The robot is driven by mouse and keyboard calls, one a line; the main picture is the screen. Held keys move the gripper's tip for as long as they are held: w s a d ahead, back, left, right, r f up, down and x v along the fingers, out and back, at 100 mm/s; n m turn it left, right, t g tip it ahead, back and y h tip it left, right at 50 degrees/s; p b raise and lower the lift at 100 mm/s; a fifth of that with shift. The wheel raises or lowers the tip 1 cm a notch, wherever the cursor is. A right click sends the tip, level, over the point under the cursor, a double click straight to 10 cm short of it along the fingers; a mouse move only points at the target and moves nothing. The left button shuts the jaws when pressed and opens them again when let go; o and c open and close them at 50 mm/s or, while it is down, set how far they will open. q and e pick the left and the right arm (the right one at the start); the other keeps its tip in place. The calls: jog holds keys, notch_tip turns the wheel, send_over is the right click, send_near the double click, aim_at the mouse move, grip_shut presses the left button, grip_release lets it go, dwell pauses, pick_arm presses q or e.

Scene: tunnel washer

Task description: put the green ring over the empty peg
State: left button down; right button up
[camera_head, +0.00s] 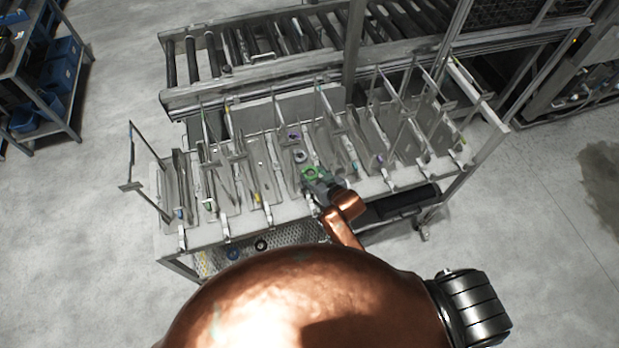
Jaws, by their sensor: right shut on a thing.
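The green ring (310,173) shows near the middle of the rack's front side. My right gripper (318,181) is shut on the green ring and holds it over the rack. A dark ring (301,157) and a purple ring (294,136) lie just behind the green ring, roughly in line with it. The picture is too small to tell which peg is empty, or whether the green ring is around a peg or only above one. My left gripper is not in view.
The metal rack (205,237) is crowded with upright plates and posts. A perforated lower shelf (283,236) holds a blue ring (234,254) and a black ring (261,245). A roller conveyor (190,60) runs behind. Blue bins (62,62) stand at upper left. The floor at left is clear.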

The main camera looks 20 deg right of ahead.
aim_at(312, 177)
jog(key=w+f, duration=0.2)
jog(key=f, duration=0.1)
jog(key=shift+w+a, duration=0.3)
jog(key=shift+a, duration=0.1)
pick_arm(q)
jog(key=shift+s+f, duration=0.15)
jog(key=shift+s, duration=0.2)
pick_arm(e)
jog(key=shift+f, duration=1.55)
jog(key=o, duration=0.9)
jog(key=shift+f, duration=0.15)
jog(key=shift+r, duration=0.2)
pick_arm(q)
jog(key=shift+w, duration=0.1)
pick_arm(e)
jog(key=v, duration=1.2)
